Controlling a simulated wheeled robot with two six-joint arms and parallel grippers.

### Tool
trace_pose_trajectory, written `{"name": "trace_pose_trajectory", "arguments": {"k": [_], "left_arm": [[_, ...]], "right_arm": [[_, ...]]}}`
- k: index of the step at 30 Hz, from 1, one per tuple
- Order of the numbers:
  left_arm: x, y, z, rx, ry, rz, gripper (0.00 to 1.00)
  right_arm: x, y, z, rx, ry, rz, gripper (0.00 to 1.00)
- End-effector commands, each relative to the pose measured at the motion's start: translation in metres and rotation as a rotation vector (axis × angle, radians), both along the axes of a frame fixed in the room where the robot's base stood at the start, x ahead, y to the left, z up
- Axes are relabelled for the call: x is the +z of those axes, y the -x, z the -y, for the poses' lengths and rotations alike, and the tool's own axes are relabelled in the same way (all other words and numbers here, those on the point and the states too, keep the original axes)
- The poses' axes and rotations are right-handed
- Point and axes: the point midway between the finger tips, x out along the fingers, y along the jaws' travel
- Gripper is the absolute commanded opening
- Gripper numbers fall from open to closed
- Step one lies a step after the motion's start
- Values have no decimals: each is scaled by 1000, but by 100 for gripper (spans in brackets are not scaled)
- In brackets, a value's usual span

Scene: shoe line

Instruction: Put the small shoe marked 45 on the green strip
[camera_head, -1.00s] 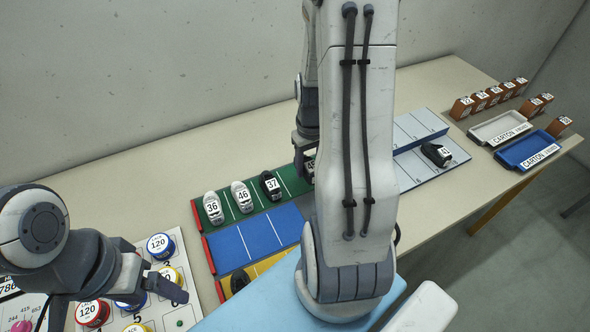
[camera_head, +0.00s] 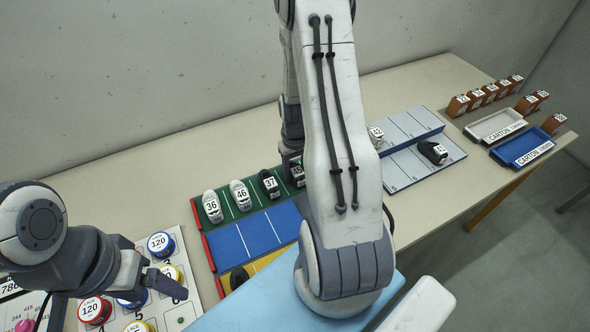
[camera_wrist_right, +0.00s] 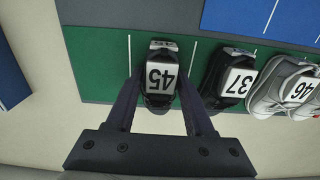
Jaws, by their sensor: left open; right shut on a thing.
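The small shoe marked 45 (camera_wrist_right: 160,75) is dark with a white label and stands on the green strip (camera_wrist_right: 95,60) in the right wrist view, beside the shoe marked 37 (camera_wrist_right: 233,80). My right gripper (camera_wrist_right: 160,100) is shut on the 45 shoe, one finger on each side of it. In the head view the 45 shoe (camera_head: 298,172) is partly hidden by my right arm, at the right of the row on the green strip (camera_head: 240,204). My left gripper (camera_head: 165,292) is open and empty over the lace board at the lower left.
Shoes marked 36 (camera_head: 212,206) and 46 (camera_head: 240,194) stand left of 37 on the green strip. A blue strip (camera_head: 245,236) lies in front, bare where visible. Shoes marked 42 (camera_head: 376,135) and 41 (camera_head: 433,152) stand on the grey stepped rack (camera_head: 408,168). Two carton trays lie further right.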

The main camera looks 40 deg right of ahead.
Motion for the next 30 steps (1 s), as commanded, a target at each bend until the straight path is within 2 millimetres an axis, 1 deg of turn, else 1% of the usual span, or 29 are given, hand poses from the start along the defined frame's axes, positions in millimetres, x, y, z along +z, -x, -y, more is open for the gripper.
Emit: {"name": "trace_pose_trajectory", "arguments": {"k": [2, 3, 4, 5, 13, 16, 17, 20, 30], "left_arm": [[-3, 0, 0, 0, 0, 0, 83], [-2, 0, 0, 0, 0, 0, 83], [-2, 0, 0, 0, 0, 0, 83], [-2, 0, 0, 0, 0, 0, 83], [-1, 0, 0, 0, 0, 0, 83], [3, 0, 0, 0, 0, 0, 83], [1, 0, 0, 0, 0, 0, 83], [-1, 0, 0, 0, 0, 0, 83], [-6, 0, 0, 0, 0, 0, 83]], "right_arm": [[-4, 0, 0, 0, 0, -1, 0], [-2, 0, 0, 0, 0, 0, 68], [-2, 0, 0, 0, 0, 0, 80], [-2, 0, 0, 0, 0, 0, 83], [-2, 0, 0, 0, 0, 0, 83], [4, 0, 0, 0, 0, 1, 83], [5, -1, 0, 0, 1, 2, 83], [18, -1, 1, 0, 3, 5, 83], [89, -1, 1, 0, 4, 6, 83]]}}
